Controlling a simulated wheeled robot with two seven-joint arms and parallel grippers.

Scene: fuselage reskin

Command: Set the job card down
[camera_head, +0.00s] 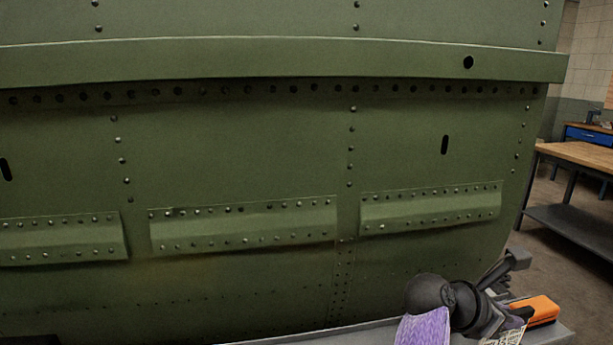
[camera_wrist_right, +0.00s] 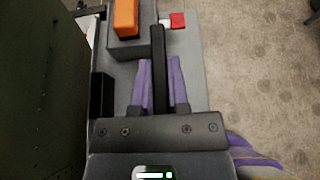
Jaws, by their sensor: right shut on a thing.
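My right gripper (camera_head: 516,318) is at the lower right of the head view, over a grey work surface beside the green fuselage. In the right wrist view its purple fingers (camera_wrist_right: 163,80) are closed on a thin dark piece (camera_wrist_right: 159,70), seen edge-on. In the head view a pale printed sheet (camera_head: 508,336) shows just below the fingers; I take it as the job card in the grip. Most of the card is hidden by the gripper and the frame edge. My left gripper is in neither view.
The green riveted fuselage (camera_head: 240,130) fills most of the head view. An orange object (camera_head: 541,309) lies on a grey block beyond the gripper. The grey surface (camera_wrist_right: 190,65) also holds a small red item (camera_wrist_right: 178,20). A wooden bench (camera_head: 580,155) stands at right.

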